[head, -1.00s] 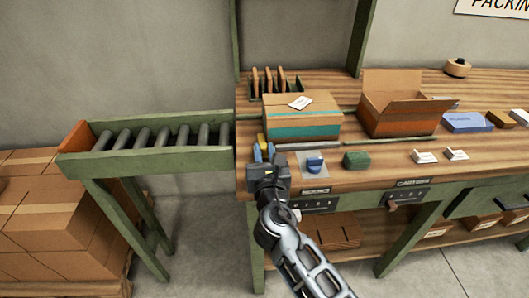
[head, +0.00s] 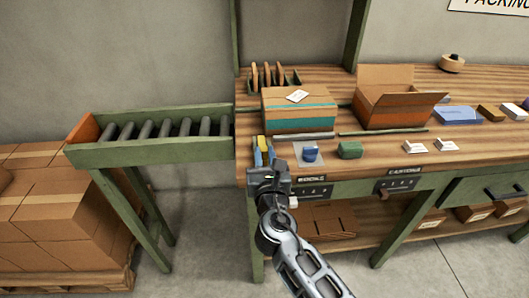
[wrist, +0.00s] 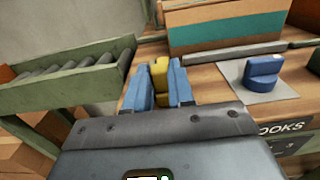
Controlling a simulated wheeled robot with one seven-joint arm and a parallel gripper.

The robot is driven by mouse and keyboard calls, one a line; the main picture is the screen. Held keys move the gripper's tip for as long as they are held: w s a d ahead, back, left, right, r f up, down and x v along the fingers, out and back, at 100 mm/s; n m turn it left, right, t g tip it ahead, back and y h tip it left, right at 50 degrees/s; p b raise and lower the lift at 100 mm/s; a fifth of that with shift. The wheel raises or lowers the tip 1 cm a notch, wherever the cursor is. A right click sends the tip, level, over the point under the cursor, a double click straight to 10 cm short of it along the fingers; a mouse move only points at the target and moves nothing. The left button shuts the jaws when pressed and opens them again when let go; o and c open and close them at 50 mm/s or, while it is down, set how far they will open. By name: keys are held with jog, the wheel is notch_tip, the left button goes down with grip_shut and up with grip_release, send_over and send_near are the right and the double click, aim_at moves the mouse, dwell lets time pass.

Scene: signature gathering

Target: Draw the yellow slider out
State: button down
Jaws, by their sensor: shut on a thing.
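The yellow slider (head: 263,144) is at the left end of the bench, left of the taped carton. In the wrist view the yellow slider (wrist: 159,72) stands upright between the two blue fingers. My gripper (head: 263,149) is shut on it, with one finger along each side; in the wrist view my gripper (wrist: 159,88) shows both fingertips beside it. The slider's lower part is hidden by the fingers and the gripper body.
A taped carton (head: 300,110) and a grey strip (wrist: 235,52) lie right of the slider. A blue stamp-like piece (head: 310,153) sits on a grey pad, with a green block (head: 350,150) beyond. A roller conveyor (head: 150,150) adjoins on the left.

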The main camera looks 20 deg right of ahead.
jog(key=c, duration=1)
grip_release()
jog(key=shift+s, duration=0.15)
jog(key=shift+o, duration=0.2)
jog(key=shift+s+a, duration=0.1)
jog(key=v, duration=0.7)
jog(key=shift+s+b, duration=0.25)
jog(key=shift+b, duration=0.15)
jog(key=shift+s, duration=0.1)
jog(key=s+f+m+g+y, duration=0.25)
jog(key=s+m, duration=0.45)
jog(key=s, duration=0.5)
jog(key=s+f+m+g+y, duration=0.1)
jog(key=s+f+m+y, duration=0.25)
jog(key=s+m, duration=0.6)
jog(key=s+d+r+m, duration=0.1)
jog(key=s+r+m, duration=0.5)
jog(key=s+m, duration=0.2)
jog(key=s+d+r+m+t, duration=0.1)
jog(key=s+d+r+m, duration=0.1)
jog(key=s+r+m, duration=0.3)
jog(key=s+m, duration=0.3)
jog(key=s, duration=0.1)
jog(key=shift+s+d+r, duration=0.2)
jog(key=shift+s+r, duration=0.15)
jog(key=shift+r, duration=0.05)
